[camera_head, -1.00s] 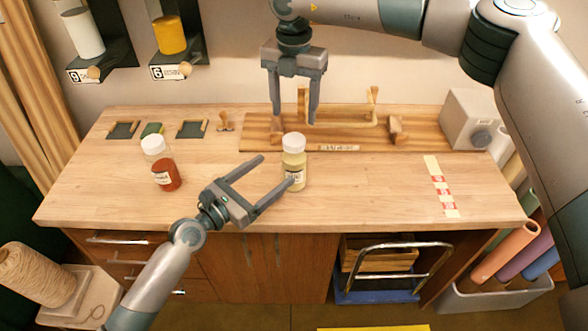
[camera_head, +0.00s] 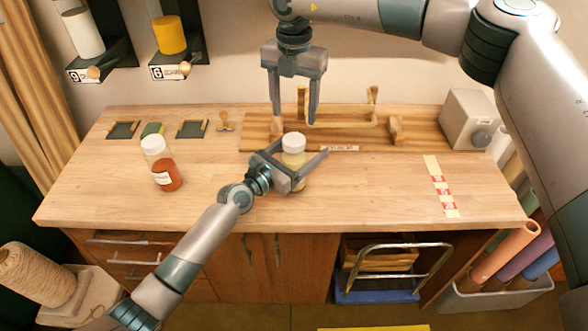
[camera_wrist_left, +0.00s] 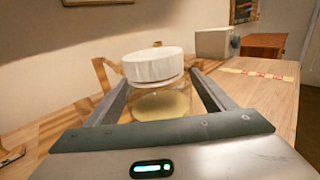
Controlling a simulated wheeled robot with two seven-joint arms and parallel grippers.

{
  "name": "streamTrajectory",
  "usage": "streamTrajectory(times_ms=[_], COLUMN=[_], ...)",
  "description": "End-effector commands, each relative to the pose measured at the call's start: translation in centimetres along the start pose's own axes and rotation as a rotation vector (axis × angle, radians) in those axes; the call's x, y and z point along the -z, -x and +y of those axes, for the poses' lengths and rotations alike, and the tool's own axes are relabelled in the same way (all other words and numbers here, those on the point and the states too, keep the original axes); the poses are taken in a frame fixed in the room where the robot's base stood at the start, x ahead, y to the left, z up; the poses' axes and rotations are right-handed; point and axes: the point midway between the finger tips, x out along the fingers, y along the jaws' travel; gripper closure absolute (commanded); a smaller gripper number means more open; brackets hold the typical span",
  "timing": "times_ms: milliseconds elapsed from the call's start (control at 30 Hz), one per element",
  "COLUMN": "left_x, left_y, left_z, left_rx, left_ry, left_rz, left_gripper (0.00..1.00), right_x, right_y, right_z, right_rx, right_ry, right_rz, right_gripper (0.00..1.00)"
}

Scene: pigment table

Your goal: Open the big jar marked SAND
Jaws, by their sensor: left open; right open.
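The jar with pale yellow contents (camera_head: 293,161) stands upright on the table with its white lid (camera_head: 293,143) on; its label is hidden now, so I cannot read it. In the left wrist view the lid (camera_wrist_left: 152,65) and the jar body (camera_wrist_left: 160,104) sit between the fingers. My left gripper (camera_head: 290,158) is open around the jar body, below the lid; I cannot tell whether the fingers touch it. My right gripper (camera_head: 294,118) is open and empty, pointing down above and behind the jar.
A second white-lidded jar with red contents (camera_head: 164,171) stands to the left. Behind the jar is a wooden board (camera_head: 350,137) with a raised frame. A grey box (camera_head: 470,118) stands at the back right. The table's front middle and right are mostly clear.

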Motion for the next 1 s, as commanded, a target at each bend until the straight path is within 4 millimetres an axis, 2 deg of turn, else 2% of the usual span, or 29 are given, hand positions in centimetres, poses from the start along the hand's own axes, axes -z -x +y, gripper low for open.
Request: streamTrajectory(times_ms=[267,300,500,567,600,833,1000], left_x=[-0.03,-0.03,-0.02,-0.02,-0.02,0.00,0.00], left_y=[-0.12,-0.11,-0.10,-0.10,-0.09,-0.09,-0.08], left_z=[0.00,0.00,0.01,0.01,0.01,0.01,0.01], left_rx=[0.000,0.000,0.000,0.000,0.000,0.000,0.000], left_ry=[0.000,0.000,0.000,0.000,0.000,0.000,0.000], left_rz=[-0.001,-0.001,0.000,0.000,0.000,0.000,0.000], left_gripper=[0.24,0.26,0.74,0.86,0.98,1.00,1.00], right_x=[0.00,0.01,0.01,0.01,0.01,0.04,0.12], right_y=[0.00,0.00,0.00,0.00,0.00,-0.05,-0.05], right_z=[0.01,0.01,0.01,0.01,0.01,0.03,0.07], right_rx=[0.000,0.000,0.000,0.000,0.000,0.000,0.001], right_ry=[0.000,0.000,0.000,0.000,0.000,-0.043,-0.162], right_rz=[0.000,0.000,0.000,0.000,0.000,0.001,0.002], right_gripper=[0.41,0.41,0.41,0.41,0.41,0.41,0.41])
